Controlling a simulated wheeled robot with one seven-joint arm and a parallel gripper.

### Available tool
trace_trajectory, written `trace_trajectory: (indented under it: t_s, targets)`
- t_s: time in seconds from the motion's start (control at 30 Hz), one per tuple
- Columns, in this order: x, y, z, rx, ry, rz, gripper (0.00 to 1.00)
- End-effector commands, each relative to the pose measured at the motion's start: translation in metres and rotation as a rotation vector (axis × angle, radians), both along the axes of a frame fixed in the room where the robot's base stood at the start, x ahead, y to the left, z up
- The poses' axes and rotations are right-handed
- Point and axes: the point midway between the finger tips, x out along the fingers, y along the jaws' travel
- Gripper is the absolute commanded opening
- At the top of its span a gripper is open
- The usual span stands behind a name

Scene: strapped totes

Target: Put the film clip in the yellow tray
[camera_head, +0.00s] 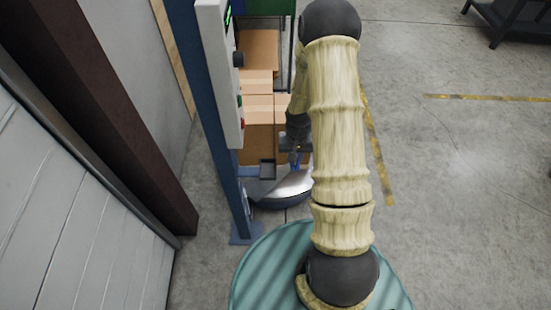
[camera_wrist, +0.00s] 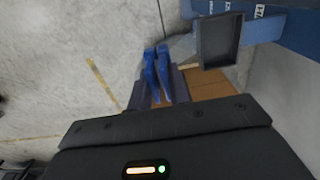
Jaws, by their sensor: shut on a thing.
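My gripper (camera_head: 294,150) is low beside the stacked cartons, partly hidden behind my arm. In the wrist view its dark fingers (camera_wrist: 157,92) are shut on a blue two-pronged piece, which I take as the film clip (camera_wrist: 164,72). The clip's prongs point away from the wrist, and it also shows as a small blue spot in the head view (camera_head: 295,160). No yellow tray shows in either view. A small dark grey tray (camera_wrist: 218,40) lies to the right of the clip in the wrist view, apart from it; it also shows in the head view (camera_head: 267,170).
Brown cartons (camera_head: 258,110) are stacked behind the gripper. A blue post (camera_head: 205,110) with a grey control panel (camera_head: 219,70) stands left of them. A round grey metallic base (camera_head: 280,190) is below the gripper. Open concrete floor (camera_head: 450,190) lies to the right.

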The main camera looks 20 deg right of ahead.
Motion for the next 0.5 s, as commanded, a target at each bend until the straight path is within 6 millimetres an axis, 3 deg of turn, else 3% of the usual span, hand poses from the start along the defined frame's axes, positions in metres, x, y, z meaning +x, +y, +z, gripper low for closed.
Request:
trace_trajectory:
  t_s: [0.03,0.2,0.5]
  targets:
    - [-0.004,-0.016,-0.002,0.000,-0.001,-0.008,0.00]
    - [-0.017,-0.054,-0.002,0.000,0.000,-0.006,0.00]
    - [-0.026,-0.082,0.000,0.000,-0.001,0.001,0.00]
